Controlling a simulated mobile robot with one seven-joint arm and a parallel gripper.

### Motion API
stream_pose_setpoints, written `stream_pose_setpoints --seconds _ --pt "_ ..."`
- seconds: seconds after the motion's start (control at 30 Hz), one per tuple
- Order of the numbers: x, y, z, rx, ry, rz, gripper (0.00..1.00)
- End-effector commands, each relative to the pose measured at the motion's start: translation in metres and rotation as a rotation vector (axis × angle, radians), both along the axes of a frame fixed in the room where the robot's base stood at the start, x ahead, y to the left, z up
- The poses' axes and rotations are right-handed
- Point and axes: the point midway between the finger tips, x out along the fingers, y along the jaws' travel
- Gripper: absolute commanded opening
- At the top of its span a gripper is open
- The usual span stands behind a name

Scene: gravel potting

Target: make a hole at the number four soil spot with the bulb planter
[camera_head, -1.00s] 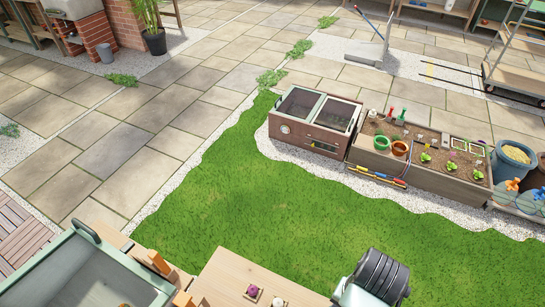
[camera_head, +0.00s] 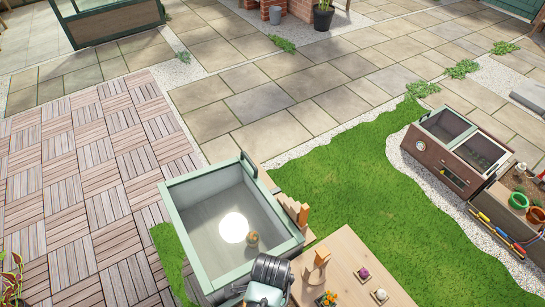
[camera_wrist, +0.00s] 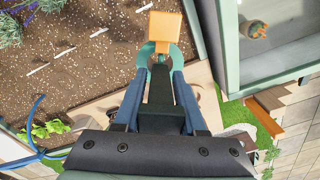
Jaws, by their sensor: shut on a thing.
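In the wrist view, the two dark blue fingers of my gripper (camera_wrist: 159,64) are shut on a tool with a teal curved collar and an orange-tan block end (camera_wrist: 165,26). It looks like the bulb planter, but most of it is hidden by the fingers. Brown soil (camera_wrist: 75,75) with short white marks lies to the left of the tool in the wrist view. I cannot make out a number four there. In the head view my gripper is not clearly visible.
A green-framed glass-walled box (camera_head: 178,215) stands in the head view, with a small pot (camera_head: 252,239) inside. A wooden table (camera_head: 346,247) beside it holds small plants. Paving lies open behind. A blue hose (camera_wrist: 25,130) curves at left in the wrist view.

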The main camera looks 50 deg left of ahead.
Motion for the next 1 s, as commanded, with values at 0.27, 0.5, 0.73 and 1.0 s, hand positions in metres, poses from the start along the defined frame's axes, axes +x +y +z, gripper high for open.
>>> stream_pose_setpoints --seconds 0.27,0.5,0.73,1.0 --pt "-0.006 0.004 -0.010 0.001 -0.001 -0.024 0.00" --pt "-0.006 0.003 -0.033 0.001 -0.001 -0.024 0.00" --pt "-0.006 0.003 -0.060 0.001 0.000 -0.023 0.00" --pt "-0.005 0.003 -0.079 0.001 -0.001 -0.024 0.00"
